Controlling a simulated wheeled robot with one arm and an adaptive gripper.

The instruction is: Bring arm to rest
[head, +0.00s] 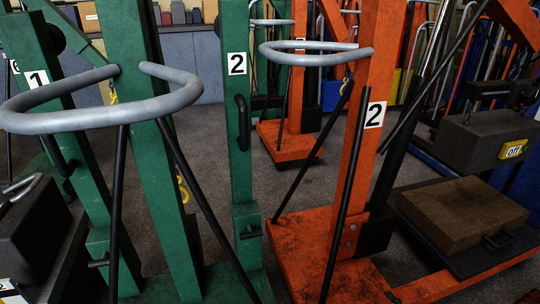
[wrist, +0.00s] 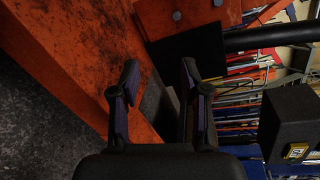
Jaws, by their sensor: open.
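My gripper (wrist: 160,82) shows in the wrist view with its two dark fingers apart and nothing between them. An orange post or beam (wrist: 85,50) runs diagonally behind and left of the fingers. A black plate (wrist: 190,52) lies beyond the fingertips. I cannot tell whether the fingers touch either. I cannot make out my gripper in the head view. There, an orange jack post (head: 360,130) marked 2 stands right of centre on an orange base (head: 325,265). Green posts marked 1 (head: 48,110) and 2 (head: 240,110) stand to the left.
Grey curved handles (head: 100,120) stick out from the posts. A brown case (head: 463,213) lies on a dark platform at right, below a dark block with a yellow label (head: 512,150). Black rods slant between posts and bases. Grey floor (head: 300,190) shows between the jacks.

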